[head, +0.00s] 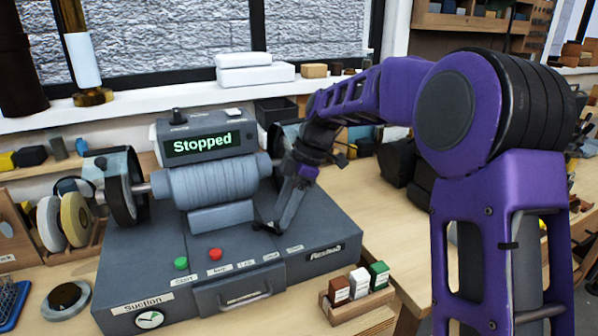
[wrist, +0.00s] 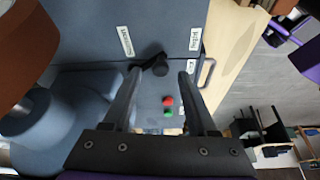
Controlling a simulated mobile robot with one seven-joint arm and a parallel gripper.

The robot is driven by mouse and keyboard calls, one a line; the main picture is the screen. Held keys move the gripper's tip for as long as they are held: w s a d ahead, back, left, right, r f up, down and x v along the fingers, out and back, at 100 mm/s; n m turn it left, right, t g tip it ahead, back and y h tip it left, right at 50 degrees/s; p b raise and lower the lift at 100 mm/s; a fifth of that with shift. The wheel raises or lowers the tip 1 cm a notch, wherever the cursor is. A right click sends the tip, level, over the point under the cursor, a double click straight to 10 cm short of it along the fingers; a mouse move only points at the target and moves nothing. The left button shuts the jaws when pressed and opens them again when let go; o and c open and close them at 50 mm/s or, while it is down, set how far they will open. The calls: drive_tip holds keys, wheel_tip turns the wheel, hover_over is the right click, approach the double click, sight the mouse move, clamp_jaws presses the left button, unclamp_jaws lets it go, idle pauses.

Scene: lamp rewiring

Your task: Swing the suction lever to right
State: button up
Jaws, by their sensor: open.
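The grey machine (head: 140,255) carries a "Suction" label and gauge at its front left corner. In the wrist view a short dark lever with a round knob (wrist: 158,64) stands on the grey panel between two white labels, too blurred to read surely. My gripper (wrist: 160,76) is open, its two fingers on either side of the lever, with gaps showing at both sides. In the head view my gripper (head: 270,226) reaches down to the right part of the machine's top, and I cannot make out the lever apart from it there.
A green button (head: 181,263) and a red button (head: 215,254) sit on the machine's front. Its display (head: 202,144) reads "Stopped". A grey roller and wheels rise behind my gripper. A wooden holder (head: 345,310) with small blocks stands in front.

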drive_tip(key=p+v, duration=0.2)
drive_tip(key=v, duration=1.4)
drive_tip(key=shift+s+a, duration=0.1)
